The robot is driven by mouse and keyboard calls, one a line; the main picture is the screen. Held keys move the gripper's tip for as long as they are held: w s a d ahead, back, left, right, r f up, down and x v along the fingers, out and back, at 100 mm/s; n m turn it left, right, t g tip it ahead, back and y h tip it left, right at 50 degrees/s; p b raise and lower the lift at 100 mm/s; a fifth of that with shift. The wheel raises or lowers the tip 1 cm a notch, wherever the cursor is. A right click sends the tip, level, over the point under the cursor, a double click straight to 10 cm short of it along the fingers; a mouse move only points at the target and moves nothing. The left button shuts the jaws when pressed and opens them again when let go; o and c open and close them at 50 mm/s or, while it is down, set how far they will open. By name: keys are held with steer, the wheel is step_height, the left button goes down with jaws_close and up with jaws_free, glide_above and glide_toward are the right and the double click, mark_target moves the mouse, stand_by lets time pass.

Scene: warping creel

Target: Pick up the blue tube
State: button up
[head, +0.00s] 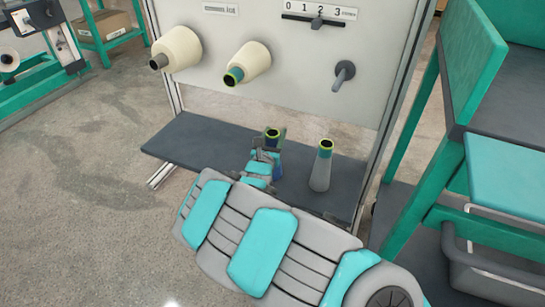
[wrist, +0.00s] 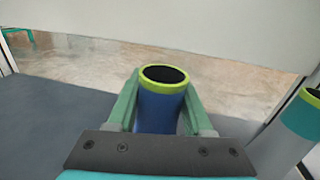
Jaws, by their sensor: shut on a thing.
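The blue tube (wrist: 160,108) stands upright between the two fingers of my gripper (wrist: 160,110) in the wrist view. It has a yellow-green rim and a dark open top. The fingers are shut on it, one at each side. In the head view the tube's top (head: 273,134) shows at the end of my arm, and my gripper (head: 270,150) hides part of it. The tube is over the dark grey shelf; I cannot tell if its base touches the shelf.
A grey tube with a teal band and yellow-green rim (head: 321,168) stands to the right on the shelf (head: 200,143). Two cream yarn cones (head: 181,48) (head: 252,62) and an empty peg (head: 343,76) are on the panel above. A green frame (head: 425,170) stands at the right.

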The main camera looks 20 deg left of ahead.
jaws_close()
steer(key=shift+r, duration=0.15)
